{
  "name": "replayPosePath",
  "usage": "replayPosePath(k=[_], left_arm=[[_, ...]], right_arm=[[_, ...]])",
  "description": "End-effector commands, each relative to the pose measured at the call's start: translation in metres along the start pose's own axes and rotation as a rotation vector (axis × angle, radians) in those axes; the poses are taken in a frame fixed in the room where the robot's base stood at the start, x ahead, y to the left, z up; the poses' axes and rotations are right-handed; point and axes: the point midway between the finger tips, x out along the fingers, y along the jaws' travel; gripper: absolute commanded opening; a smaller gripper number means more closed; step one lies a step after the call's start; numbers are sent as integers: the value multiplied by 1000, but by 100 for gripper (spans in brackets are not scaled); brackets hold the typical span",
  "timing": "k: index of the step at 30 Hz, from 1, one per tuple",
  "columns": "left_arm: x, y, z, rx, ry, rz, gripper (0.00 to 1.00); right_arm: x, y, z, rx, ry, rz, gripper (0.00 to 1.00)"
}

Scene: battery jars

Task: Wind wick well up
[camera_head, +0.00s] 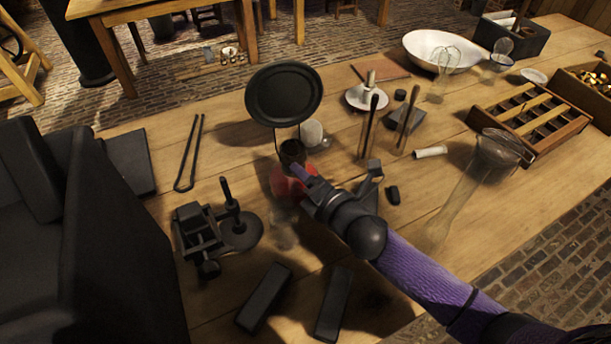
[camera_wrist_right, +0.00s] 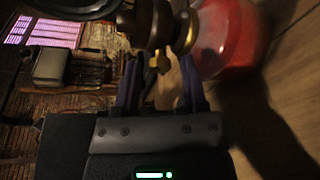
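The lamp has a red glass font (camera_head: 283,186), a dark burner (camera_head: 292,150) and a round dark disc (camera_head: 284,93) held above it. In the right wrist view the red font (camera_wrist_right: 228,38) is at the upper right, beside the brass burner (camera_wrist_right: 158,22). A small brass wick knob (camera_wrist_right: 158,63) points down from the burner. My right gripper (camera_head: 300,172) is at the lamp; in its wrist view its two purple fingers (camera_wrist_right: 160,82) stand apart on either side of the knob. I cannot tell whether they touch it. The wick is hidden. My left gripper is not in view.
A black clamp-like device (camera_head: 200,238) and two dark blocks (camera_head: 263,296) (camera_head: 333,303) lie near the lamp. Upright dark-handled tools (camera_head: 370,122) stand behind it. A tall glass (camera_head: 465,190) lies to the right, near a wooden divided tray (camera_head: 533,118). A white bowl (camera_head: 425,48) stands behind.

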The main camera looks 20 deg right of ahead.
Motion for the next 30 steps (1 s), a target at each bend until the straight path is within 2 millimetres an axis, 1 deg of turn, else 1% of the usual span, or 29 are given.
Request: replayPosePath(k=[8,11,14,18,21,25,30], left_arm=[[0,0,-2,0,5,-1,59],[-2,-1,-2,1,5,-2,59],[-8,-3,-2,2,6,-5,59],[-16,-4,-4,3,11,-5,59],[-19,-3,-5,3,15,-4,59],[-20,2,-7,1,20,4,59],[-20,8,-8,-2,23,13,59]], right_arm=[[0,0,0,0,0,1,66],[-4,0,0,0,0,0,66],[-21,2,0,1,1,-2,66],[-57,2,0,1,2,-3,66],[-78,1,0,1,2,-2,66],[-94,0,0,2,1,0,66],[-100,0,0,-1,0,0,66]])
